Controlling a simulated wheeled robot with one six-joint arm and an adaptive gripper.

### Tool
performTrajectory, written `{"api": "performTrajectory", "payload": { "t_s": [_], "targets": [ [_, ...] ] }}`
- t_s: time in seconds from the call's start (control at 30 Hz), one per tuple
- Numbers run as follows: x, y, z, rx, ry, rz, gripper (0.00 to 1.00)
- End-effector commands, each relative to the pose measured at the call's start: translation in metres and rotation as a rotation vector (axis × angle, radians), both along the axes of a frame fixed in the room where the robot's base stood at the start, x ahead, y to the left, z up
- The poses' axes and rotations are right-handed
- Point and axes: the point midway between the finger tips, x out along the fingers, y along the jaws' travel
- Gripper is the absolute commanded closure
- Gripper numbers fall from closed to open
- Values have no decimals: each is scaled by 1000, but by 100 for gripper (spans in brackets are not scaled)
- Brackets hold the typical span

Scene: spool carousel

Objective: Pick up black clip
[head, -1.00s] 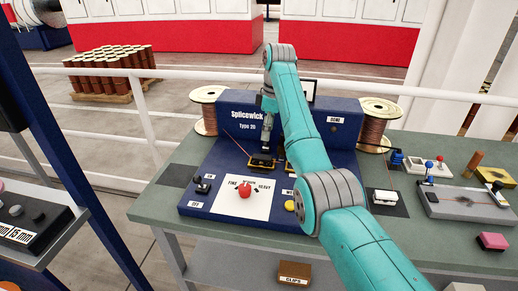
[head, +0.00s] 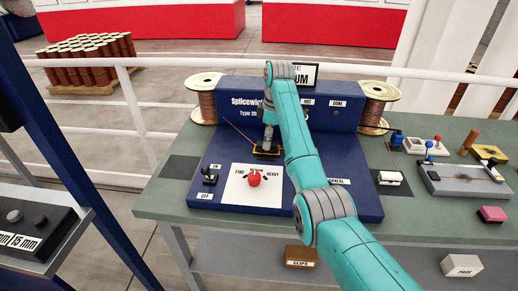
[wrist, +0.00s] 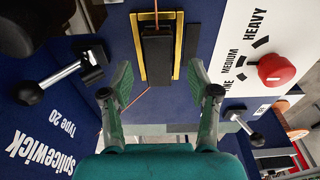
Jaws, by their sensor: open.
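The black clip (wrist: 157,53) lies in a brass-edged holder (wrist: 138,50) on the blue Splicewick machine, with a copper wire running along its line. In the head view the clip (head: 266,153) is small and partly covered by my gripper (head: 268,143). In the wrist view my gripper (wrist: 158,78) is open, one fingertip on either side of the clip's lower end in the picture. Nothing is held. I cannot tell whether the fingers touch the holder.
A red knob (head: 254,179) stands on the white dial plate, near the clip. A black-knobbed lever (head: 209,177) is at the left. Copper spools (head: 206,100) flank the machine.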

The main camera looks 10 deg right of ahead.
Motion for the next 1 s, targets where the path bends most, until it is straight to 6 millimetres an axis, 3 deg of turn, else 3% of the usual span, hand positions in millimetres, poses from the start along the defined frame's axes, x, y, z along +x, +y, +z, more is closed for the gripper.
{"api": "performTrajectory", "payload": {
  "t_s": [0.1,0.33,0.6,0.87,1.0],
  "targets": [
    [-1,-8,-13,0,-1,-1,40],
    [-1,-8,-15,0,-1,0,40],
    [-1,-8,-15,0,-1,0,100],
    [-1,-8,-15,0,-1,0,100],
    [0,-3,-5,0,-3,1,100]
  ]
}}
